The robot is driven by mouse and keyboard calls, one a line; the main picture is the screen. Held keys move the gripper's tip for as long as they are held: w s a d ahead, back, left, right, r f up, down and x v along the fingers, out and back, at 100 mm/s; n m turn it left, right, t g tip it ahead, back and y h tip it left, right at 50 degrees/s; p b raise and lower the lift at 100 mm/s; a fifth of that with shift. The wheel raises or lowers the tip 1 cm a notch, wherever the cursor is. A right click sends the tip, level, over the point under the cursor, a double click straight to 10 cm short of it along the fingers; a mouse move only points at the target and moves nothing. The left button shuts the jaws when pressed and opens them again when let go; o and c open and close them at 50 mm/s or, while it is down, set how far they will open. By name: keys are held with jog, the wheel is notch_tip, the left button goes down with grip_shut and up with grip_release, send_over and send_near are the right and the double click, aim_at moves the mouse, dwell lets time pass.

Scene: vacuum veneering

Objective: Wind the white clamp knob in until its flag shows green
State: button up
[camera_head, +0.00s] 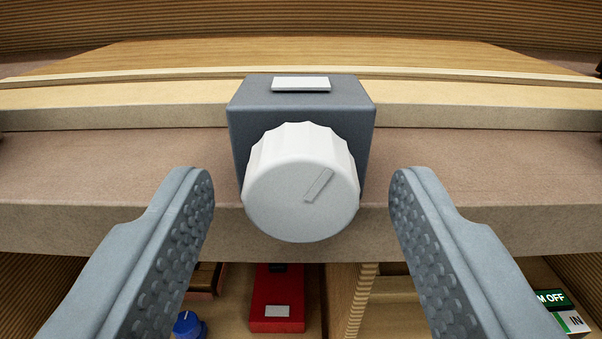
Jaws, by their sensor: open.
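The white clamp knob (285,205) is in the middle of the view, on the front of a grey clamp block (245,110). It has a fluted rim, and a raised grey mark on its face slants toward the upper right. A pale rectangular plate (301,84) lies on top of the block; it shows white, with no green. My gripper (301,200) is open, with one dimpled finger to the left of the knob and one to the right. Both fingers are apart from the knob.
The block sits at the front edge of a brown bench top (100,180), with layered pale boards (480,115) behind. Below are a red box (277,310), a blue knob (188,325), a wooden divider (355,300) and a green label reading "M OFF" (553,299) at right.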

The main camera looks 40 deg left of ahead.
jog(key=c, duration=1)
